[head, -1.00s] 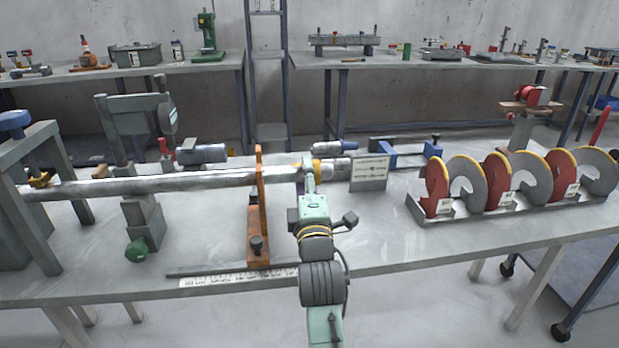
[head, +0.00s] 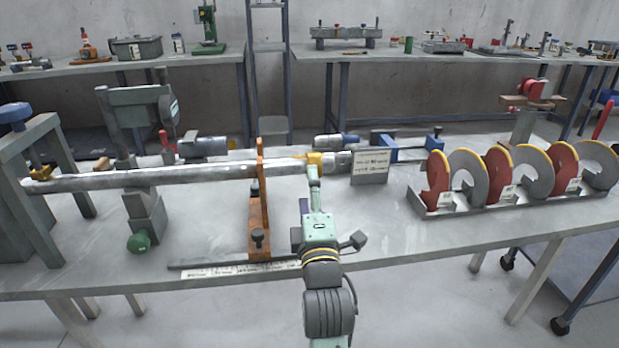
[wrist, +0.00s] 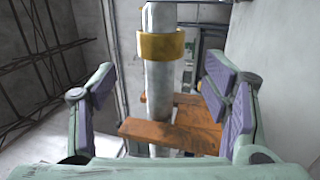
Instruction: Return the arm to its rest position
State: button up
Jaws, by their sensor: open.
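My gripper (head: 309,196) is over the front part of the workbench, short of the right end of a long grey shaft (head: 150,181). In the wrist view my gripper (wrist: 172,105) shows its purple-padded fingers spread wide with nothing between them. The shaft (wrist: 158,90), with its yellow collar (wrist: 160,45), lies ahead of the fingers, and no contact shows. The collar also shows in the head view (head: 314,158), just beyond my gripper. An orange-brown upright (head: 261,200) stands at the shaft, left of my gripper.
A rack of red and grey auger discs (head: 437,180) stands to the right. A small sign (head: 370,166) and a blue fixture (head: 388,148) stand behind. A grey stand with a green knob (head: 139,242) is at left. The bench (head: 400,240) is clear right of my arm.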

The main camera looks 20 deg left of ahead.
jog(key=shift+v, duration=0.8)
